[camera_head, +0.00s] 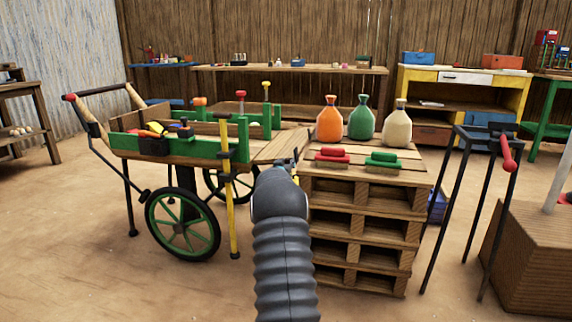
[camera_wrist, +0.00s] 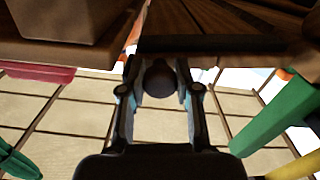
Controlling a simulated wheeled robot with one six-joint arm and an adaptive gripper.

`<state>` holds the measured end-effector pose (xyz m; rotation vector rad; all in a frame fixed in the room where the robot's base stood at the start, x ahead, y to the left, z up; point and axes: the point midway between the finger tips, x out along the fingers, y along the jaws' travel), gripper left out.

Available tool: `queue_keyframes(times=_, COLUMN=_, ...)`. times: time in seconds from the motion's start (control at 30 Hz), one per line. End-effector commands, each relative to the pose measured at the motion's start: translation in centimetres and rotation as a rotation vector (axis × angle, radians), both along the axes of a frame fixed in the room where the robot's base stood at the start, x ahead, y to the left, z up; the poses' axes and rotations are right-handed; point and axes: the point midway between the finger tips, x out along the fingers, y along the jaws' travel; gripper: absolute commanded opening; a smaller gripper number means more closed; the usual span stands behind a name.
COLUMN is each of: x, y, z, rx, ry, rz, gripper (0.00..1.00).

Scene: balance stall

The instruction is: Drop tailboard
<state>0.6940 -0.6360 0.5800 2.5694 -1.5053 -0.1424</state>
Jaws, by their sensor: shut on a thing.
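The cart (camera_head: 185,150) has green side boards and a green-spoked wheel. The tailboard (camera_head: 280,149) is a plank panel at the cart's right end and lies about level, reaching toward the pallet stack. In the wrist view the tailboard (camera_wrist: 220,22) fills the top, its edge close to my gripper. My gripper (camera_wrist: 158,85) is shut on a dark round knob (camera_wrist: 158,76) at that edge. In the head view my arm hides most of my gripper (camera_head: 284,172) and the knob.
The pallet stack (camera_head: 358,228) stands close on the right, with orange, green and cream bottles and red and green brushes on top. A yellow post (camera_head: 229,205) stands by the cart's near corner. A dark metal frame with a red handle (camera_head: 507,153) is farther right. Floor at front left is clear.

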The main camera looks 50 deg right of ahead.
Motion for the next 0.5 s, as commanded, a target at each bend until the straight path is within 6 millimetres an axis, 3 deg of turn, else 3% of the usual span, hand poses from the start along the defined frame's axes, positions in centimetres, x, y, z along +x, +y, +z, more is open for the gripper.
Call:
queue_keyframes(times=0.03, x=-0.4, y=-0.5, z=0.5, rx=-0.004, ry=-0.008, rz=-0.01, gripper=0.34)
queue_keyframes(times=0.13, x=-0.3, y=-0.3, z=0.4, rx=-0.004, ry=-0.007, rz=-0.007, gripper=0.58)
queue_keyframes(times=0.5, x=0.5, y=1.0, z=0.2, rx=-0.002, ry=-0.002, rz=0.01, gripper=0.58)
